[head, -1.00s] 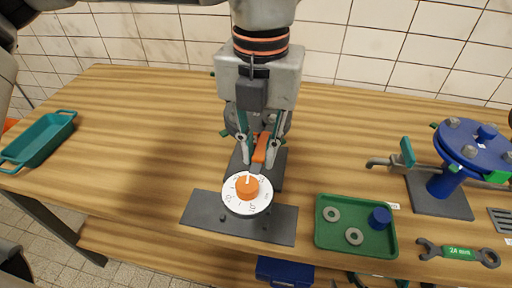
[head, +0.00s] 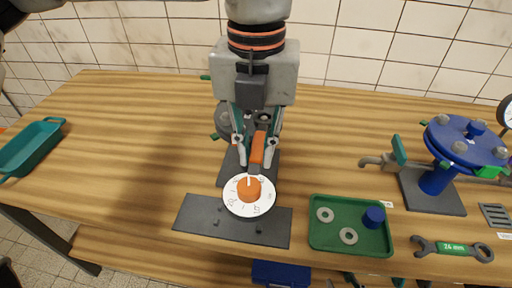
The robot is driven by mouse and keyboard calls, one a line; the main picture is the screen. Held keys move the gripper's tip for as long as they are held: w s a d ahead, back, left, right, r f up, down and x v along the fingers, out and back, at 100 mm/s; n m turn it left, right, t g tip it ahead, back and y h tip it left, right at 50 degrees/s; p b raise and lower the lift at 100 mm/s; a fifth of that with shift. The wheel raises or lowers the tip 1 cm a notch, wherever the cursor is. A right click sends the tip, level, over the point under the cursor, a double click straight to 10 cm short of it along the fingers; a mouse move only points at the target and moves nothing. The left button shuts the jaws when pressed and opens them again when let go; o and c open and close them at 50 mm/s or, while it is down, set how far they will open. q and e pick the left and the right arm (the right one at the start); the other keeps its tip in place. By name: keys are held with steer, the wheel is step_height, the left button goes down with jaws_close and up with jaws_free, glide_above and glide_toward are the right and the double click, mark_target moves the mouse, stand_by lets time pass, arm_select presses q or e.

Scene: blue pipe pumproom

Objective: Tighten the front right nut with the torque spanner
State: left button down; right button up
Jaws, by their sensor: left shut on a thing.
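The torque spanner shows an orange handle (head: 257,147) and, at its near end, a round white dial (head: 232,203) with an orange centre. My left gripper (head: 256,159) points down and is shut on the orange handle. The dial is above or at the back edge of a dark grey plate (head: 205,218); I cannot tell whether it touches. On the right stands a blue flanged fitting (head: 437,182) with several grey nuts on top. Its front right nut (head: 501,152) is near the right picture edge. My right gripper is not in view.
A green tray (head: 325,240) with two washers and a blue cap lies right of the plate. A green-labelled spanner (head: 452,249) lies at the front right. A teal tray (head: 38,148) is at far left. The table's left middle is clear.

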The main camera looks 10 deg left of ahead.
arm_select(q)
steer(key=shift+r, duration=0.15)
steer(key=shift+r+p, duration=0.95)
steer(key=shift+r, duration=0.7)
